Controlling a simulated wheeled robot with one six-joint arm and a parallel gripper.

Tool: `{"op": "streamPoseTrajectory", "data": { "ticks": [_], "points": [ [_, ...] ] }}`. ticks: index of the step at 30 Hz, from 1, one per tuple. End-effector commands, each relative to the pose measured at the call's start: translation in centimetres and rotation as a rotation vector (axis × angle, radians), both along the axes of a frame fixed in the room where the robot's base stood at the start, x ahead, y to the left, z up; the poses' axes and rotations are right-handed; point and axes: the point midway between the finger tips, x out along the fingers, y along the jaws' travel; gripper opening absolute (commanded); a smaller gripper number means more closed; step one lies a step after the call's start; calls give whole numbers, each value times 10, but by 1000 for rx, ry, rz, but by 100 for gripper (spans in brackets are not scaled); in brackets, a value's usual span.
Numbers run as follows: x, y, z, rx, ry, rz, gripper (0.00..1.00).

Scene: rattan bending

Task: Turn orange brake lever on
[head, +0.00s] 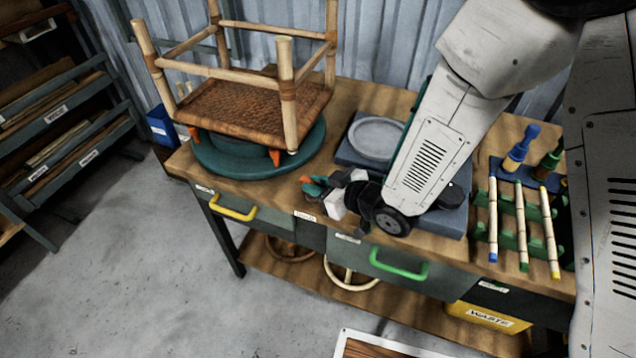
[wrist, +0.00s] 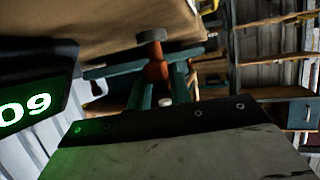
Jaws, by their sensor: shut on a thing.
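The orange brake lever (head: 307,180) shows as a small orange piece at the bench's front edge, right of the turntable. In the wrist view the orange lever (wrist: 157,72) has a dark grey round cap and stands between the teal fingers. My gripper (head: 318,187) reaches in from the right, low over the bench edge, and is shut on the lever. The fingers also show in the wrist view (wrist: 162,90). In the head view the fingers hide much of the lever, and I cannot tell its turned position.
A rattan chair frame (head: 250,112) stands on the round teal turntable (head: 215,158), close left of my gripper. A grey round dish (head: 376,137) lies behind my arm. A rack with colored rods (head: 519,225) is at right. Yellow (head: 233,213) and green (head: 398,268) drawer handles jut out in front.

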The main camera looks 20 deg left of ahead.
Motion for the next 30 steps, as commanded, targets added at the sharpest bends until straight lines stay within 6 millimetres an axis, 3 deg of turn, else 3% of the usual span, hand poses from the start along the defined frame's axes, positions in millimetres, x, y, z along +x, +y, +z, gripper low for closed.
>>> {"op": "streamPoseTrajectory", "data": {
  "ticks": [30],
  "points": [
    [-11, 14, 0, 0, 0, -949, 0]
  ]
}}
